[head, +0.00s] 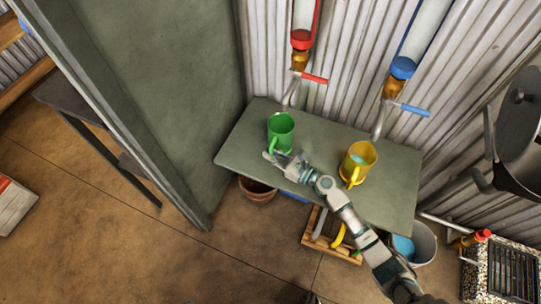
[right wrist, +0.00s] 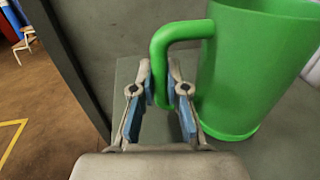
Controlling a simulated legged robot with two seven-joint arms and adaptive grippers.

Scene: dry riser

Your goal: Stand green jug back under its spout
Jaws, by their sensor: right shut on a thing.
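The green jug (head: 281,127) is upright at the left part of the grey-green shelf (head: 315,138), just in front of the red-handled spout (head: 290,97). In the right wrist view the jug (right wrist: 245,75) fills the right side, its handle toward me. My right gripper (head: 277,157) is shut on that handle, with the fingers (right wrist: 160,108) on either side of its lower part. I cannot tell whether the jug's base touches the shelf. My left gripper is not in view.
A yellow jug (head: 358,160) holding pale blue liquid stands to the right, near the blue-handled spout (head: 378,125). A grey panel (head: 150,80) closes off the left. Below are a clay pot (head: 256,191), a wooden crate (head: 331,238) and a bucket (head: 420,243).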

